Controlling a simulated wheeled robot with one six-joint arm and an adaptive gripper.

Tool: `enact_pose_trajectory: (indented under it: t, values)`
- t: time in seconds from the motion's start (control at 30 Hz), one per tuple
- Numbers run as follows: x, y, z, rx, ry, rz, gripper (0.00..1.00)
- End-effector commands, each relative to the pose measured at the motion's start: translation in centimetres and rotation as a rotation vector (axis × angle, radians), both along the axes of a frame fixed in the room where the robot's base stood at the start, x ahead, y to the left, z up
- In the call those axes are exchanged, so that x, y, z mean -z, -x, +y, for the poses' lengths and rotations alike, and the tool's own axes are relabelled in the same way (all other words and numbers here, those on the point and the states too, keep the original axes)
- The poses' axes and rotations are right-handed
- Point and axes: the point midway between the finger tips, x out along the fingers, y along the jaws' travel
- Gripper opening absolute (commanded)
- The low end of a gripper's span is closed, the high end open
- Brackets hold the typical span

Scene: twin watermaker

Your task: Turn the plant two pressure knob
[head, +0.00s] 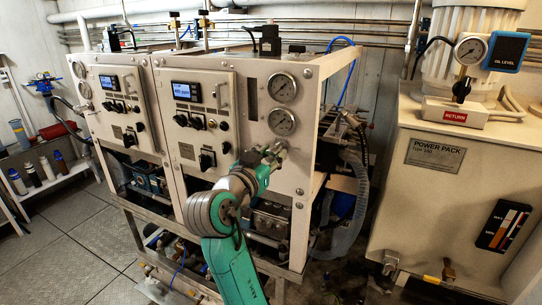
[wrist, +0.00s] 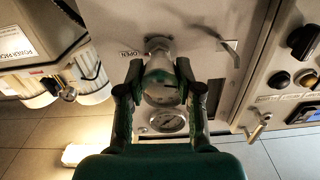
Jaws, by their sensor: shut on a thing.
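The plant two pressure knob (wrist: 158,46) is a round pale metal knob on the light panel, with an "OPEN" label beside it. My gripper (wrist: 159,72) is shut on it, one dark finger on each side. In the head view my gripper (head: 272,154) reaches the lower right part of the right-hand cabinet's panel (head: 255,140), below two round gauges. There the gripper mostly hides the knob. The knob's turn angle cannot be told.
An upper gauge (head: 283,88) and a lower gauge (head: 282,122) sit just above my gripper. A black rotary switch (head: 207,160) is to its left. Hoses (head: 355,190) hang at the right. The power pack cabinet (head: 440,190) stands farther right. Floor (head: 75,245) is open at left.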

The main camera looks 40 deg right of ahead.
Motion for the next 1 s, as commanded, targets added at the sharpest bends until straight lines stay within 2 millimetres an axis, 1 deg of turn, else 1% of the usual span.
enact_pose_trajectory:
  t: [0.27, 1.0]
  values:
    - [0.01, -0.04, 0.01, 0.0, 0.049, 0.135, 0.0]
    - [0.05, -0.14, 0.06, -0.001, 0.277, 0.762, 0.0]
